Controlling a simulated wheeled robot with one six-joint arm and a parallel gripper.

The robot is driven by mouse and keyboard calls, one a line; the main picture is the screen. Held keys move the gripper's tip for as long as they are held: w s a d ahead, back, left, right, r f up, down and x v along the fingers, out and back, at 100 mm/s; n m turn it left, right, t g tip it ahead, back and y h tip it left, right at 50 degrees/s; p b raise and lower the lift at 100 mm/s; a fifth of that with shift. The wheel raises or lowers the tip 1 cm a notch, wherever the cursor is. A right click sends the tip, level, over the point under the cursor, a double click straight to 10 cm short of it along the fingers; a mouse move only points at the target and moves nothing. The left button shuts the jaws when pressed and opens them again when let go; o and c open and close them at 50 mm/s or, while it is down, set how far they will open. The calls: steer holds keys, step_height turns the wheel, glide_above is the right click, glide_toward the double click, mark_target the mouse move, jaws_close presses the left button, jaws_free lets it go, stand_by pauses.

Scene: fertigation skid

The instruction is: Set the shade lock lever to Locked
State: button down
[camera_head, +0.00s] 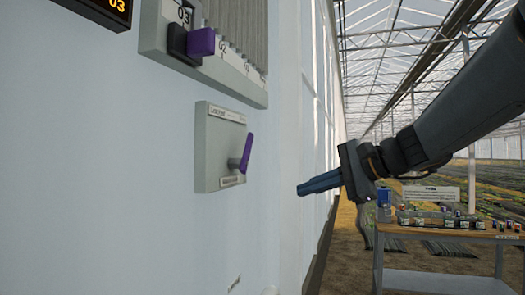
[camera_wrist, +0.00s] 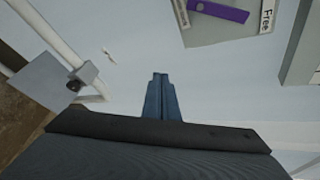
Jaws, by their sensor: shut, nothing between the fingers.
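The shade lock lever is a purple handle (camera_head: 246,154) on a pale grey wall plate (camera_head: 211,150). In the head view it points upward, leaning slightly right. In the wrist view the purple lever (camera_wrist: 220,11) is partly cut off by the top edge, and its end points toward a label reading "Free" (camera_wrist: 267,15). The "Locked" mark is not readable. My gripper (camera_head: 299,190) is shut and empty, to the right of the lever and slightly lower, apart from it. Its blue fingers (camera_wrist: 160,76) point toward the wall in the wrist view.
Above the plate, a larger grey panel (camera_head: 205,62) carries a purple block-shaped handle (camera_head: 202,42). A dark display (camera_head: 105,10) hangs at the top left. A table (camera_head: 440,234) with several small items stands at the right. The wall between plate and gripper looks clear.

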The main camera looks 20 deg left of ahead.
step_height(320, 180, up, 10)
steer(key=a+y, duration=0.2)
steer(key=shift+w+a+y, duration=0.15)
steer(key=shift+w+y, duration=0.15)
steer(key=shift+w, duration=0.1)
steer(key=shift+a+f, duration=0.15)
steer(key=a+p, duration=0.6)
steer(key=a, duration=0.3)
steer(key=shift+r, duration=0.2)
steer(key=shift+w+f+t+b, duration=0.1)
steer(key=shift+w+t+b, duration=0.15)
steer(key=shift+b, duration=0.3)
steer(key=shift+s, duration=0.15)
